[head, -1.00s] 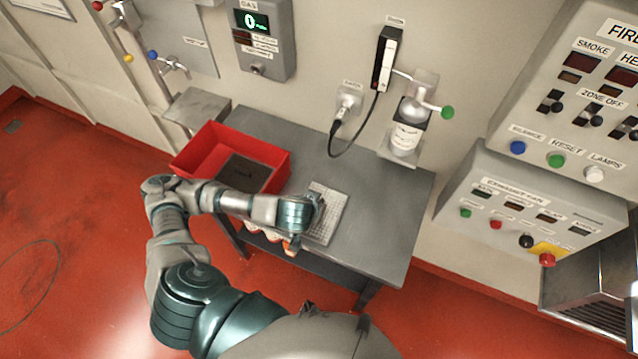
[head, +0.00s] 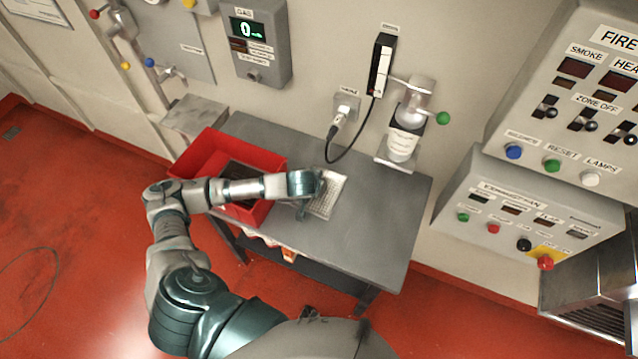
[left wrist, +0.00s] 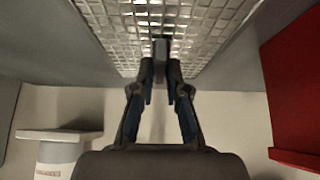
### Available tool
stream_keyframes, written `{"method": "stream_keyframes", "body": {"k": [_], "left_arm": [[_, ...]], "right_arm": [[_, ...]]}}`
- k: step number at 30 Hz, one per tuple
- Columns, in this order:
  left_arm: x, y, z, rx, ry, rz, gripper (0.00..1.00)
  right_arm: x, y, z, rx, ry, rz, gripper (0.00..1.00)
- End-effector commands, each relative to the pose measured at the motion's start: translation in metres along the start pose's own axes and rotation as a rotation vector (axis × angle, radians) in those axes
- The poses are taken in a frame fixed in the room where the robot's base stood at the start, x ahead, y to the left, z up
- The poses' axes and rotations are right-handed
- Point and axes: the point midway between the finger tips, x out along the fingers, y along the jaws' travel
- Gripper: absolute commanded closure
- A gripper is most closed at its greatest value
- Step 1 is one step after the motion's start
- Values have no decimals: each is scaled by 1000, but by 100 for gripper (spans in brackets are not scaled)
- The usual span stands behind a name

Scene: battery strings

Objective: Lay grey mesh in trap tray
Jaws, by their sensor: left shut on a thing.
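The grey mesh (head: 330,196) is a pale rectangular grid over the grey table, right of the red tray. My left gripper (head: 318,188) is at the mesh's left side, its fingers partly hidden by my wrist. In the left wrist view the gripper (left wrist: 160,72) is shut on a small dark upright piece at the mesh (left wrist: 125,25). I cannot tell exactly how high the mesh is above the table. The red tray (head: 200,156) stands on the table's left end, with a dark flat panel (head: 238,172) inside; my forearm covers its front. It shows at the right of the wrist view (left wrist: 295,95). My right gripper is not in view.
The grey table (head: 375,225) is clear to the right of the mesh. A bottle in a wall dispenser (head: 404,140) and a black cable (head: 350,150) are behind it. Orange and white items (head: 288,254) are below the table's front edge.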

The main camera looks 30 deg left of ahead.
Motion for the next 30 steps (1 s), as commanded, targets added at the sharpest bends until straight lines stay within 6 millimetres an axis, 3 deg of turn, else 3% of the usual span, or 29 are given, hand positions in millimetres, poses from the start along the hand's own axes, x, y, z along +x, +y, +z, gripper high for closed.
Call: {"method": "stream_keyframes", "body": {"k": [7, 8, 9, 11, 22, 30], "left_arm": [[1, -1, -1, -1, 4, 1, 100], [1, -1, 0, -1, 1, 0, 81], [1, -1, 0, -1, 1, 0, 71], [1, -1, 0, -1, 1, 0, 61], [-5, 0, -2, 0, 3, -1, 61], [-58, -1, -1, 1, 5, 0, 61]], "right_arm": [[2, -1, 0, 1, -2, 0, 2], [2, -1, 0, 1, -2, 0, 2], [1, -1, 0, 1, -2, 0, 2], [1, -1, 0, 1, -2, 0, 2], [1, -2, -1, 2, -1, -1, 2], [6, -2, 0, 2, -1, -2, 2]]}}
